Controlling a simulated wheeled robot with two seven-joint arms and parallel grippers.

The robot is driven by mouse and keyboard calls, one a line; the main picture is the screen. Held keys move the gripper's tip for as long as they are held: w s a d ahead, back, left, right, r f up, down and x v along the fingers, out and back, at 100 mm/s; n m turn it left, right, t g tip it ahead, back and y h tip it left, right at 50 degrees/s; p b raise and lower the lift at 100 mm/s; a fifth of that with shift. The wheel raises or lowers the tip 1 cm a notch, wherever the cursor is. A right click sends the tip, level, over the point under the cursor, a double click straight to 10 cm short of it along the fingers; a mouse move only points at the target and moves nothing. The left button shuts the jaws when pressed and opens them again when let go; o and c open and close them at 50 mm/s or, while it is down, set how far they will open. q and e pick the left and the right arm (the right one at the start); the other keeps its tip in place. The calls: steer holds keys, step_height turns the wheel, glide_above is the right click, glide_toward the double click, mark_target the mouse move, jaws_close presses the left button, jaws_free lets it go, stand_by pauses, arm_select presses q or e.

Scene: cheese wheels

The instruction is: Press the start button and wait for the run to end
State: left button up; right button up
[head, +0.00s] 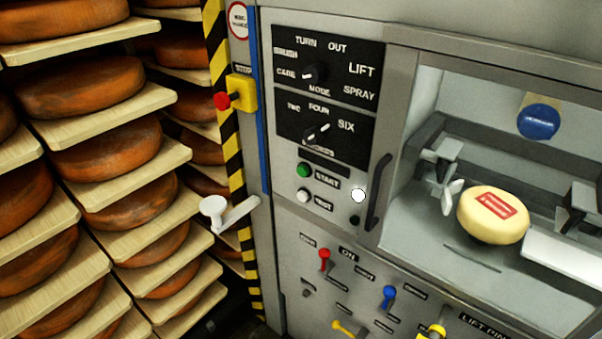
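The green start button (303,170) is on the grey machine panel, left of a label reading START. A white button (303,195) sits just below it, beside a label that seems to read TEST. A round white light or disc (358,195) is to their right. Inside the machine's chamber a pale yellow cheese wheel (494,215) with a red label lies near metal clamp-like parts (440,172). Neither of my grippers is in view, and nothing touches the start button.
Two black knobs, the mode knob (315,73) and a lower one (318,132), sit above the buttons. A red stop button (222,101) on a yellow box and a white crank (230,212) are left. Coloured levers (324,259) line the lower panel. Shelves of brown cheese wheels (80,87) fill the left.

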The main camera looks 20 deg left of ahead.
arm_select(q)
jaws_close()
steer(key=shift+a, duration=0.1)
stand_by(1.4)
